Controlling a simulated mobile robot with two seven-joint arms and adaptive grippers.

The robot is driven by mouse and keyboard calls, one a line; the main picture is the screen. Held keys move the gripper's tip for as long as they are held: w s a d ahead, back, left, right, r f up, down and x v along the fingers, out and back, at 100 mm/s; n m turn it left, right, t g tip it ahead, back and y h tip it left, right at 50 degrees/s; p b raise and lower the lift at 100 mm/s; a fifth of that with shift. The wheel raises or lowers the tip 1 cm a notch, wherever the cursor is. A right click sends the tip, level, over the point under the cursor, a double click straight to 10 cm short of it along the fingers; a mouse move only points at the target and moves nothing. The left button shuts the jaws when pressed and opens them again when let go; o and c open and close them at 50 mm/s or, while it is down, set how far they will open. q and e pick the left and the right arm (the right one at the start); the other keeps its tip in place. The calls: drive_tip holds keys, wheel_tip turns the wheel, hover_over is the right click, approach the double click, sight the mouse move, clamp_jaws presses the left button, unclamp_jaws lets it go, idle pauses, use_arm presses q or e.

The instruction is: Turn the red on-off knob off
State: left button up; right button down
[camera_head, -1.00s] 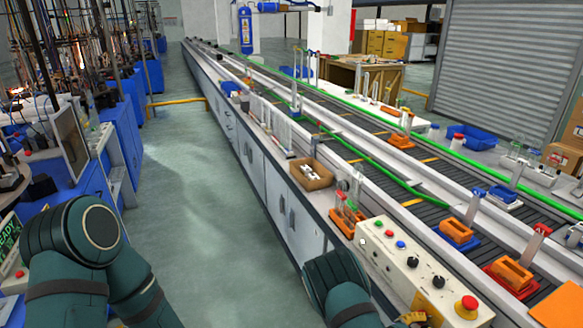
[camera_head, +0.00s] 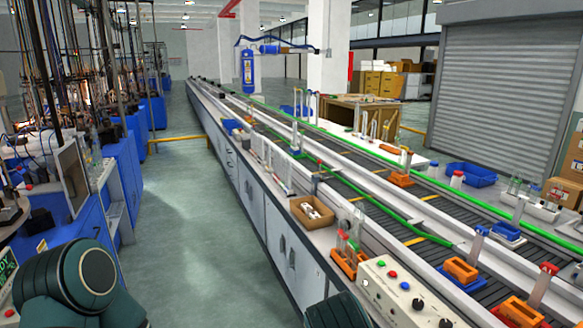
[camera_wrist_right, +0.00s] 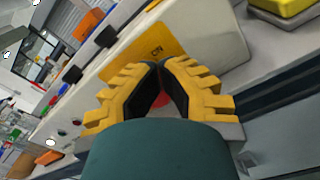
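A white control box (camera_head: 398,290) stands at the lower right of the head view, and its side fills the middle of the right wrist view (camera_wrist_right: 205,20). That side carries an orange-yellow label (camera_wrist_right: 150,58) with black "ON" lettering. A red part (camera_wrist_right: 162,99), which looks like the red knob, shows partly between the fingers of my right gripper (camera_wrist_right: 160,64). The yellow fingertips lie close together in front of the label. The fingers hide most of the red part, so whether they press on it is unclear. My left gripper is out of view.
Conveyors run behind. The aisle floor (camera_head: 185,220) is clear.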

drive_tip(key=shift+w+d+r, duration=0.25)
drive_tip(key=shift+r, duration=0.1)
drive_tip(key=shift+w+a+r, duration=0.1)
drive_tip(key=shift+w+a, duration=0.15)
drive_tip(key=shift+w, duration=0.2)
drive_tip(key=shift+w+a+r, duration=0.1)
drive_tip(key=shift+w+a, duration=0.1)
drive_tip(key=shift+w, duration=0.25)
drive_tip(key=shift+a, duration=0.15)
drive_tip(key=v, duration=0.2)
drive_tip(key=p+v, duration=0.1)
drive_tip(key=v, duration=0.2)
drive_tip(key=shift+s+a+r, duration=0.3)
drive_tip(key=shift+r, duration=0.1)
idle(0.5)
